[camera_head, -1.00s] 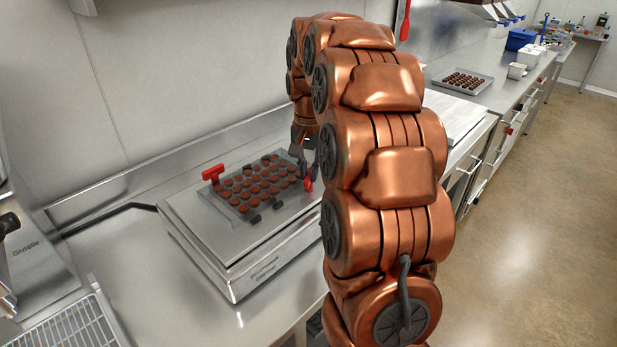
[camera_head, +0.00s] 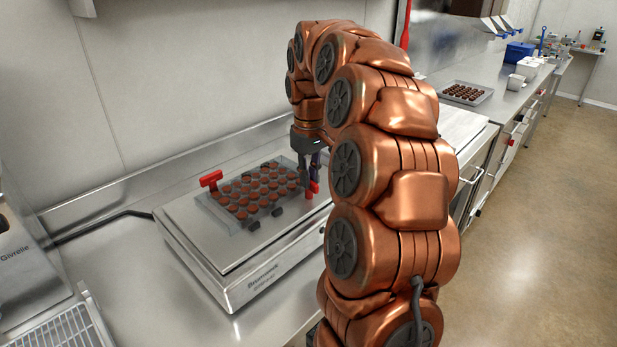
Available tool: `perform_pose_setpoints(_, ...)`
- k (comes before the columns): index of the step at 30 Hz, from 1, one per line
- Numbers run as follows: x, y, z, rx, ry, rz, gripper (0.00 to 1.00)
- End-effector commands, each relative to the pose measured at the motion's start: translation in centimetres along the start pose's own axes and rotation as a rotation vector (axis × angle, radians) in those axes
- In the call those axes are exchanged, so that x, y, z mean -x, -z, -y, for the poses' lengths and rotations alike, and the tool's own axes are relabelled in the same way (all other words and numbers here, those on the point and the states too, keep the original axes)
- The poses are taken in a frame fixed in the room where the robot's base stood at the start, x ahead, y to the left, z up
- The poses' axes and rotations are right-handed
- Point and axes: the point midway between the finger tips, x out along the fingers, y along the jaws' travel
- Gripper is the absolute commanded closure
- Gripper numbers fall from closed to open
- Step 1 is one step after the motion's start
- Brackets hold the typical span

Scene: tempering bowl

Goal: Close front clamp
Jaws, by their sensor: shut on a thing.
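A mold tray (camera_head: 230,218) filled with several brown round chocolates lies on a flat steel machine (camera_head: 187,222) on the counter. A red clamp handle (camera_head: 211,179) stands up at the tray's left end. Another red clamp handle (camera_head: 313,188) shows at the tray's right end, partly hidden by my gripper. My gripper (camera_head: 309,186) points down from my copper arm and is shut on this right red handle. Its fingertips are small and partly covered, so the exact grip is hard to see.
A steel appliance (camera_head: 25,262) with a wire rack (camera_head: 62,332) stands at the left. A tray of chocolates (camera_head: 466,93) and a blue bin (camera_head: 519,51) sit on the far counter. A wall rises behind the machine.

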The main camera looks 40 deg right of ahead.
Motion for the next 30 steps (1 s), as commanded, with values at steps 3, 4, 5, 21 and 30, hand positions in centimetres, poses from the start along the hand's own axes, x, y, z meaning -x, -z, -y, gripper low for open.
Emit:
perform_pose_setpoints(3, -0.60, -0.28, 0.17, 0.079, 0.009, 0.016, 1.00)
perform_pose_setpoints(4, -0.61, -0.29, 0.18, 0.097, 0.009, 0.017, 1.00)
perform_pose_setpoints(5, -0.62, -0.29, 0.18, 0.113, 0.010, 0.017, 1.00)
perform_pose_setpoints(21, -0.76, -0.35, 0.17, 0.239, 0.011, 0.020, 1.00)
perform_pose_setpoints(30, -0.82, -0.36, 0.20, 0.238, 0.012, 0.021, 1.00)
